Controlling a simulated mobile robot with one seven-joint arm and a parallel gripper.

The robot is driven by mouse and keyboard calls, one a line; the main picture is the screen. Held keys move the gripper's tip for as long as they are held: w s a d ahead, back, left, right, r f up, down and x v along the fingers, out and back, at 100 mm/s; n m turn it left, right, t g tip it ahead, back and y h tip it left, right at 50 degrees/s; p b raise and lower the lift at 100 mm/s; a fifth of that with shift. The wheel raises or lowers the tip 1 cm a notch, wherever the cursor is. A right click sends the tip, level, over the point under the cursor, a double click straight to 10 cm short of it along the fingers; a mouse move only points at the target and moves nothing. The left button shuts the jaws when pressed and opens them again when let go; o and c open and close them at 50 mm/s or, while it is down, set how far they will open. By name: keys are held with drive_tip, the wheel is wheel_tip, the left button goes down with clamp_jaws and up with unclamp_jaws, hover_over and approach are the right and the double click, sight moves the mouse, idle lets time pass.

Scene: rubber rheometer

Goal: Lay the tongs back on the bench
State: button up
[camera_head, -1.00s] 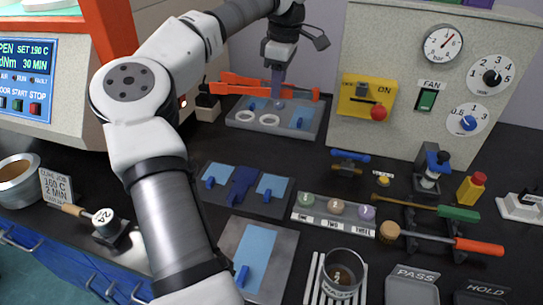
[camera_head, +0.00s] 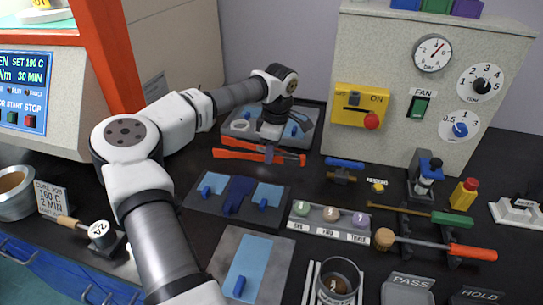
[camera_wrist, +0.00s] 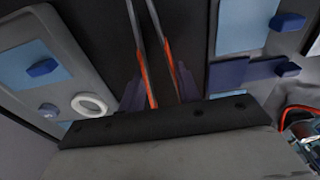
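The orange-handled tongs (camera_head: 232,154) are low over the dark bench (camera_head: 330,140), between the rear grey tray and the plate with blue pads. I cannot tell whether they touch the bench. My gripper (camera_head: 268,153) points down and is shut on the tongs near their middle. In the wrist view, my gripper's purple-grey fingers (camera_wrist: 158,92) flank the two tong arms (camera_wrist: 142,68), and the grey ends run off the top edge.
The grey tray (camera_head: 305,132) with a white ring and blue pads lies behind. The plate with blue pads (camera_head: 275,212) lies in front. A blue-handled valve (camera_head: 343,170) and the fan panel (camera_head: 400,110) stand right. Bare bench lies around the tongs.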

drive_tip(key=shift+f, duration=1.3)
drive_tip(key=shift+f, duration=0.15)
drive_tip(key=o, duration=0.5)
drive_tip(key=shift+o, duration=0.2)
wheel_tip(320, 180, up, 12)
drive_tip(key=d, duration=0.1)
drive_tip(key=shift+s+b, duration=0.15)
drive_tip(key=shift+b, duration=0.3)
